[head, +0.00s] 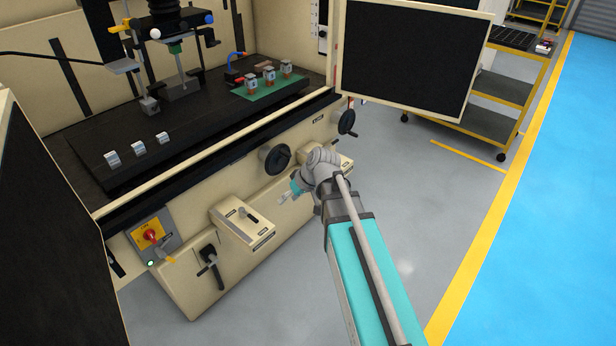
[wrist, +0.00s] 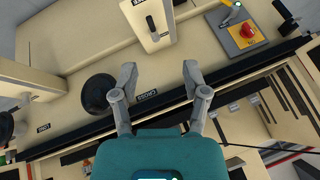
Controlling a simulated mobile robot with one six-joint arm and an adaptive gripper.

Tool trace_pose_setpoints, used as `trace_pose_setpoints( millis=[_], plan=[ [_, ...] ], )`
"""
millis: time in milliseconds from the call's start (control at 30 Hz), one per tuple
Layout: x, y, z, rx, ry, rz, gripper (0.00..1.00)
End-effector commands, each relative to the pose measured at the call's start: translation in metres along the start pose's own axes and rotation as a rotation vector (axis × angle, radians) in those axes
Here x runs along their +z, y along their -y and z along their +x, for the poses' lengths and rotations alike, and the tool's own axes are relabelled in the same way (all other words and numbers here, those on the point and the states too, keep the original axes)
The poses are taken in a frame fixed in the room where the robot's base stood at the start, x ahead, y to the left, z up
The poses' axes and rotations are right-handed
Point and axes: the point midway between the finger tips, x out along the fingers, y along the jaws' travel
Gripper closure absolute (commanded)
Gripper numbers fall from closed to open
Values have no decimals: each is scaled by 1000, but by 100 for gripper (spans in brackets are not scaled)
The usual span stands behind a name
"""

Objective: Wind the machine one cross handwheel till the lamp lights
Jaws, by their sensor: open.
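The machine's front panel carries a black round handwheel (head: 277,159) with a small knob, and this wheel also shows in the wrist view (wrist: 98,94) left of my fingers. A label reading CROSS (wrist: 147,94), upside down, sits beside it. My gripper (head: 283,199) is open and empty, in front of the panel and apart from the wheel; in the wrist view its two fingers (wrist: 159,72) stand wide apart. A small green lamp (head: 150,263) glows beside the red and yellow switch (head: 151,236). I cannot tell which lamp belongs to the wheel.
A second handwheel (head: 347,122) sits further right. A cream box with a lever (head: 244,217) and a black crank handle (head: 209,260) project from the front. Small metal blocks lie on the dark machine table (head: 190,124). A trolley (head: 505,88) stands at the back right. The grey floor is clear.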

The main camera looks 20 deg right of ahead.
Motion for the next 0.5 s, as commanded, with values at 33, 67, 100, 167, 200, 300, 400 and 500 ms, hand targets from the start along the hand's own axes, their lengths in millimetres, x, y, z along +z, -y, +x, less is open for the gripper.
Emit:
trace_pose_setpoints(
  millis=[33, 67, 100, 167, 200, 300, 400, 500],
  plan=[
    [-4, -10, 16, -18, -33, -20, 41],
    [-8, -13, 20, -30, -55, -34, 41],
    [-13, -17, 25, -44, -85, -52, 41],
    [-21, -23, 32, -63, -130, -78, 41],
    [-26, -28, 37, -75, -160, -96, 41],
    [-39, -39, 47, -101, -238, -138, 41],
    [-51, -51, 56, -118, -317, -176, 41],
    [-63, -64, 65, -129, -398, -213, 41]
  ],
)
